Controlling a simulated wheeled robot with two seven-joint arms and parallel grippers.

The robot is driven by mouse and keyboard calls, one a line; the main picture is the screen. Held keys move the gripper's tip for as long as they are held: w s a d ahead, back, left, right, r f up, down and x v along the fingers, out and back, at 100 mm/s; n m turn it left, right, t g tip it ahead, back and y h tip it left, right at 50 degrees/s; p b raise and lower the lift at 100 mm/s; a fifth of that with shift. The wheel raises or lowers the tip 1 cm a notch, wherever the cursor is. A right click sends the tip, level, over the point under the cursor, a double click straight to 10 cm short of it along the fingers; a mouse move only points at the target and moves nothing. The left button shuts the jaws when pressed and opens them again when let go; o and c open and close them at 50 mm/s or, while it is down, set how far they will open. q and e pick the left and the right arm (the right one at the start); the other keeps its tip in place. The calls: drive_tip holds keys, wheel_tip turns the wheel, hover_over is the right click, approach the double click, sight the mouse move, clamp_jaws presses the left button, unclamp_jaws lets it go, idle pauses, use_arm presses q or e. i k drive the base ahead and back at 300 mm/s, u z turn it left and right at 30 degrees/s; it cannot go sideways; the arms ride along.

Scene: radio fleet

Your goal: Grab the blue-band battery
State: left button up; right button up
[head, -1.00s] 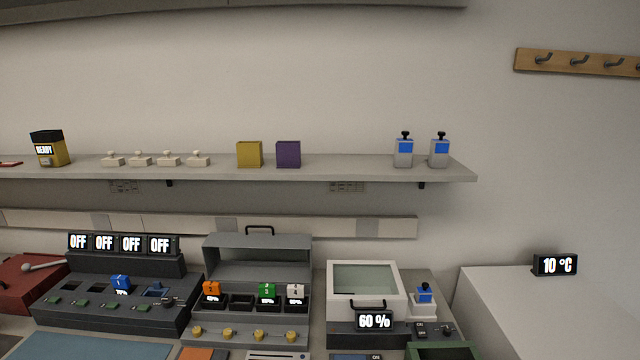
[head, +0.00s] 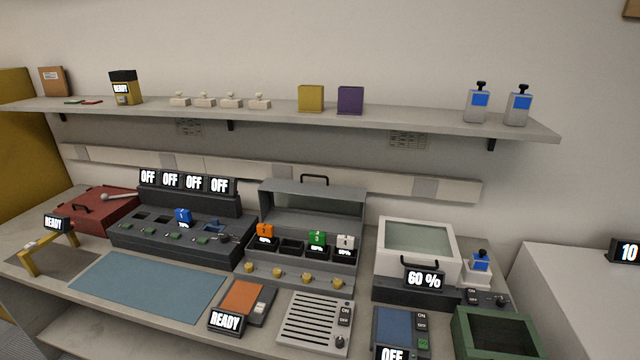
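A blue battery (head: 183,216) with a white mark stands in a slot of the dark charging unit (head: 150,239) on the left part of the bench. A small lit display shows on its front; I cannot make out a separate band. Orange (head: 265,232), green (head: 317,239) and white (head: 345,243) batteries sit in the grey rack (head: 300,272) to its right, with an empty slot between the orange and green ones. Neither of my grippers is in view.
Several OFF displays (head: 195,182) stand behind the charging unit. A blue mat (head: 145,287) lies in front of it, and a red toolbox (head: 97,212) stands to its left. A shelf (head: 400,123) overhangs the bench. A white-lidded box (head: 415,245) and green tray (head: 495,335) are at right.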

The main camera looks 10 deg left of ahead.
sight(184, 217)
drive_tip(key=u, duration=1.35)
